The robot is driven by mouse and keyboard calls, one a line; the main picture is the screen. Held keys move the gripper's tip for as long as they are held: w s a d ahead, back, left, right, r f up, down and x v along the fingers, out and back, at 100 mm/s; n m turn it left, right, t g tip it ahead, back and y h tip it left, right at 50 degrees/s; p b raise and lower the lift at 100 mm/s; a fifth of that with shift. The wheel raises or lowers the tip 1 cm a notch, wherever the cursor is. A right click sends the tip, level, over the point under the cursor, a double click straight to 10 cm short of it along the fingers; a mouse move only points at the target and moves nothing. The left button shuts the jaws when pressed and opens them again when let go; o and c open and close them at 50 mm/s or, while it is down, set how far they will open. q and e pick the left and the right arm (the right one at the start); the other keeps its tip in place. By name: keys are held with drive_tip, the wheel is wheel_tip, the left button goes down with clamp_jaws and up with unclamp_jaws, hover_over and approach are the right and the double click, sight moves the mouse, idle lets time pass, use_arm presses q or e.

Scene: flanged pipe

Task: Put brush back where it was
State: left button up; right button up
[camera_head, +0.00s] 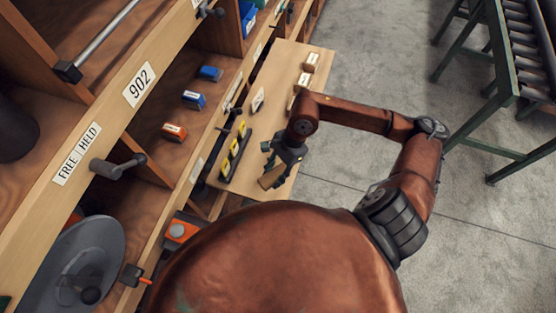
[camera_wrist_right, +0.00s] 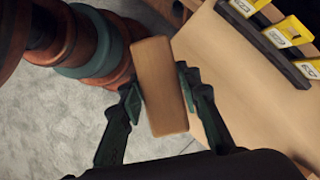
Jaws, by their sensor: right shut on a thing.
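The brush shows as a plain tan wooden block (camera_wrist_right: 160,85) in the right wrist view; no bristles are visible. My right gripper (camera_wrist_right: 158,98) is shut on it, with one finger on each side. In the head view the right gripper (camera_head: 277,166) points down over the near end of the pale wooden board (camera_head: 278,70), and the block's end (camera_head: 270,179) sticks out below it. The block appears held above the board near its edge; the exact height cannot be told. My left gripper is not in view.
A dark rack with yellow-labelled items (camera_head: 235,155) lies on the board left of the gripper. Small labelled blocks (camera_head: 257,100) stand farther along. Shelving with blue boxes (camera_head: 194,100) and an orange box (camera_head: 174,132) is at left. A green-framed roller conveyor (camera_head: 505,90) stands at right, beyond open floor.

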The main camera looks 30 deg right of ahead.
drive_tip(key=shift+s+r+m+t, duration=0.3)
drive_tip(key=shift+s+r+m, duration=0.4)
drive_tip(key=shift+s+m, duration=0.25)
drive_tip(key=shift+w+d, duration=0.1)
drive_tip(key=shift+w, duration=0.05)
drive_tip(key=w+d+f, duration=0.2)
drive_tip(key=w+f, duration=0.1)
drive_tip(key=w+d+f+p, duration=0.1)
drive_tip(key=w+d+f, duration=0.1)
drive_tip(key=w+f, duration=0.1)
drive_tip(key=w+d+f, duration=0.3)
drive_tip(key=w, duration=0.2)
drive_tip(key=shift+d+p, duration=0.1)
drive_tip(key=shift+p, duration=0.2)
drive_tip(key=shift+w+d+f, duration=0.15)
drive_tip(key=shift+w+f, duration=0.05)
drive_tip(key=shift+f, duration=0.1)
wheel_tip(320, 180, down, 3)
drive_tip(key=shift+r+p, duration=0.1)
drive_tip(key=shift+p, duration=0.3)
drive_tip(key=shift+d+f, duration=0.1)
drive_tip(key=shift+f, duration=0.15)
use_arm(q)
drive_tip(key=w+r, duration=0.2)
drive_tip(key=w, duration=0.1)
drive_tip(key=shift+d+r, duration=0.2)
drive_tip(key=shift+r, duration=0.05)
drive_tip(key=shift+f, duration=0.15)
use_arm(e)
drive_tip(key=shift+f, duration=0.15)
